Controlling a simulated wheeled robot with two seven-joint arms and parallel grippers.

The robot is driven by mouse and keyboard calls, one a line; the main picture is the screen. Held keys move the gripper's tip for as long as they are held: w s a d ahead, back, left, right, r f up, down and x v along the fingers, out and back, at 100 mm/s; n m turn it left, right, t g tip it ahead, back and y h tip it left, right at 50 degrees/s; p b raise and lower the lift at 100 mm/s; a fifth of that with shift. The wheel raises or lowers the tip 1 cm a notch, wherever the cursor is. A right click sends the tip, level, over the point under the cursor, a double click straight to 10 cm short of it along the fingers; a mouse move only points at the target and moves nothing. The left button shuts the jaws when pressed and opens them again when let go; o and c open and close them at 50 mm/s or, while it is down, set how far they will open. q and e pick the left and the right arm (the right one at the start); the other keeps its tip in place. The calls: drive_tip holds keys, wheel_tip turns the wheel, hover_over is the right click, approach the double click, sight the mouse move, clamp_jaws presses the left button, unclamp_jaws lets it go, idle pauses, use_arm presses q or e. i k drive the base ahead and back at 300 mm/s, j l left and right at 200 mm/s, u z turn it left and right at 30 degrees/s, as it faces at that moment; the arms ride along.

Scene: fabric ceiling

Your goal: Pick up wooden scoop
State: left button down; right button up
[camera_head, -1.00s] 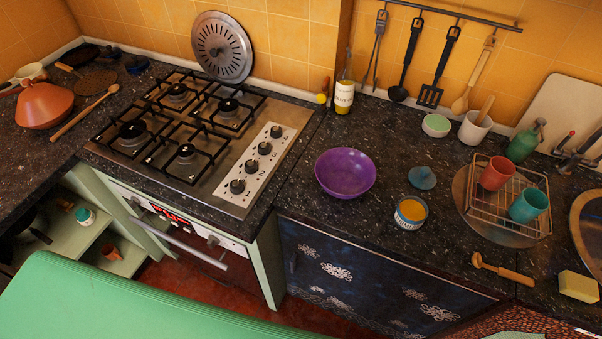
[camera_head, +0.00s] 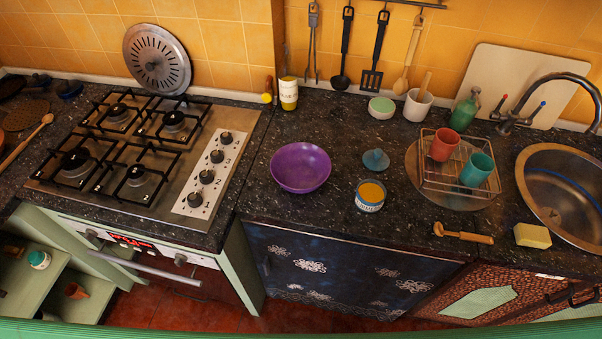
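A small wooden scoop (camera_head: 463,234) lies on the dark speckled counter (camera_head: 400,232), close to its front edge. Its rounded end is at the left and its handle points right. It lies in front of the wire dish rack (camera_head: 456,184) and left of a yellow sponge (camera_head: 532,236), apart from both. Nothing covers it. A longer wooden spoon (camera_head: 28,140) lies at the far left, beyond the stove. Neither of my grippers is in view.
Behind the scoop's left side stand an open tin (camera_head: 370,196) and a purple bowl (camera_head: 300,168). The rack holds a red cup (camera_head: 444,145) and a teal cup (camera_head: 476,169). A sink (camera_head: 567,205) is at the right. A green edge (camera_head: 300,331) crosses the bottom.

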sight(462, 234)
drive_tip(key=z, duration=1)
